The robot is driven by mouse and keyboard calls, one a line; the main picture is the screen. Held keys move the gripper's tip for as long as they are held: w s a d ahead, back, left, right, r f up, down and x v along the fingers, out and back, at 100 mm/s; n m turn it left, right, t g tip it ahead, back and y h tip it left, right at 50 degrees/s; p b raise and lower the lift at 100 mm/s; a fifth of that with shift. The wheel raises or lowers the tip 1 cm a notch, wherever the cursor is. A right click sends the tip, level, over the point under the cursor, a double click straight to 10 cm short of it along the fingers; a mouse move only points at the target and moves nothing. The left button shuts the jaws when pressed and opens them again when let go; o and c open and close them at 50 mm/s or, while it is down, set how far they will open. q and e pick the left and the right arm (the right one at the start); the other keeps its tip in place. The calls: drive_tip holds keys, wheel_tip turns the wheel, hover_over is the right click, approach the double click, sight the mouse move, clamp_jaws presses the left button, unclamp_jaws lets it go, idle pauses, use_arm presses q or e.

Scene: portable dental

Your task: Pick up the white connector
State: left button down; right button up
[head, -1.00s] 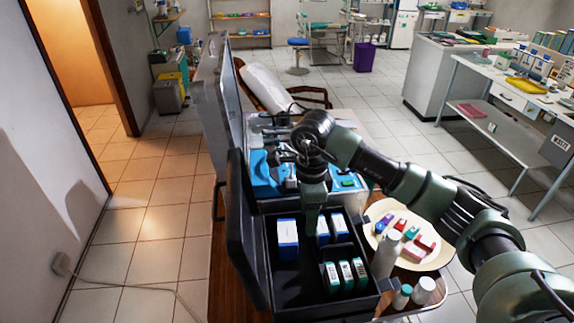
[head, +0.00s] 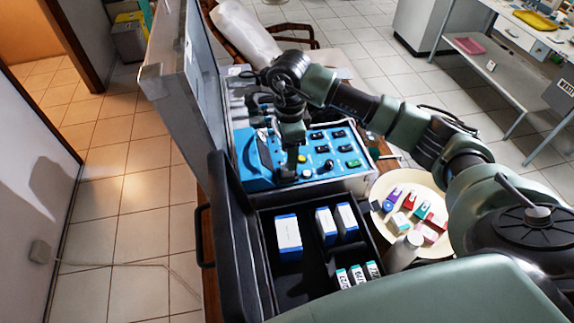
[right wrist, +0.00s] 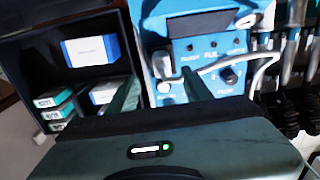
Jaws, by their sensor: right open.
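My right gripper (head: 289,172) points down over the front left of the blue control panel (head: 328,165), apart from the black case. In the right wrist view its open, empty fingers (right wrist: 158,90) stand over the panel's labelled face. A small white piece (right wrist: 246,21) near the panel's top right may be the white connector, but I cannot tell for certain. In the head view the connector is too small or hidden to make out. My left gripper is not in view.
An open black case (head: 263,282) with white-and-blue boxes (head: 288,236) stands in front of the panel. A grey raised lid (head: 181,85) bounds the left side. A cream plate (head: 384,216) with coloured blocks and a grey bottle (head: 404,253) are at the right.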

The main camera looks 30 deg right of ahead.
sight(285, 173)
drive_tip(key=f+p, duration=0.1)
drive_tip(key=f, duration=0.1)
drive_tip(key=f+p, duration=0.1)
drive_tip(key=shift+w+d+f, duration=0.1)
drive_tip(key=shift+d+f, duration=0.1)
drive_tip(key=shift+f, duration=0.6)
clamp_jaws()
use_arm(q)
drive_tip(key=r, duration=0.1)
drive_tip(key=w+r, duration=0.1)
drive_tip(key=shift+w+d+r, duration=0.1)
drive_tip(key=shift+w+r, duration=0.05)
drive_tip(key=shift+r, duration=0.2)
use_arm(e)
drive_tip(key=shift+r, duration=0.1)
